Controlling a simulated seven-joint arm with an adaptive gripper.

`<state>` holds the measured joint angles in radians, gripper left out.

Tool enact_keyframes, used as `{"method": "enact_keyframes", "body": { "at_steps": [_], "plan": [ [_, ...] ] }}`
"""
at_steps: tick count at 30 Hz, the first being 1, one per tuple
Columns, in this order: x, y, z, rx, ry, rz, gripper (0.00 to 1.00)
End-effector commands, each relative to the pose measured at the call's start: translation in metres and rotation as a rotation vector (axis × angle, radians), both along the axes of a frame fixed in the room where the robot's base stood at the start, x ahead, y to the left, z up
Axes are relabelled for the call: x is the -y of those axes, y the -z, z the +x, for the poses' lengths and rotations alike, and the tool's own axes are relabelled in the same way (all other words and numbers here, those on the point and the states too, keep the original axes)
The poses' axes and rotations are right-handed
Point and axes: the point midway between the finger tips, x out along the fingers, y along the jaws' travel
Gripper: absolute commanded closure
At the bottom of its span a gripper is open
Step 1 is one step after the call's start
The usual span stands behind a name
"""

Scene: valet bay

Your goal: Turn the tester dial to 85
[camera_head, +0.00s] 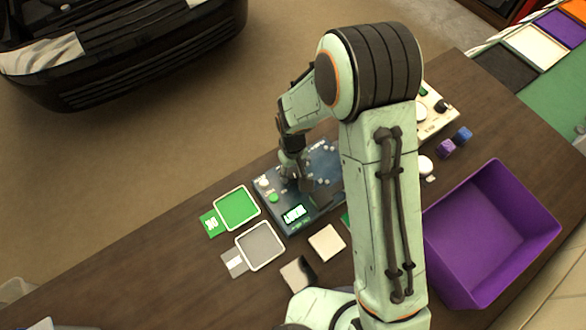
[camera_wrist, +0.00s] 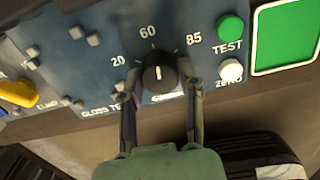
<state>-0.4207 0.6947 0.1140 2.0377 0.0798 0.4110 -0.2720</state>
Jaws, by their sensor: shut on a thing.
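The tester (camera_head: 322,190) is a dark blue panel on the wooden table. In the wrist view, its black dial (camera_wrist: 157,74) has a white pointer line that stands nearly upright, roughly toward the 60 mark (camera_wrist: 148,32). The 20 mark (camera_wrist: 118,60) is at left and the 85 mark (camera_wrist: 194,40) at right. My gripper (camera_wrist: 160,92) has one finger on each side of the dial and is shut on it. In the head view, my gripper (camera_head: 296,181) hides the dial. The tester's lit display (camera_head: 295,213) is too small to read.
A green TEST button (camera_wrist: 231,28) and a white ZERO button (camera_wrist: 230,69) sit right of the dial. A purple bin (camera_head: 442,262) stands at right.

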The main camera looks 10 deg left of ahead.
Motion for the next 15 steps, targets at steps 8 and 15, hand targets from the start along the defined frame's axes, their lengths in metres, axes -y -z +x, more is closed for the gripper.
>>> {"method": "enact_keyframes", "body": {
  "at_steps": [8, 15],
  "plan": [
    [0.0003, 0.0007, 0.0000, 0.000, 0.261, 0.000, 1.00],
    [0.0003, 0.0007, 0.0000, -0.001, 0.480, 0.000, 1.00]
  ]
}}
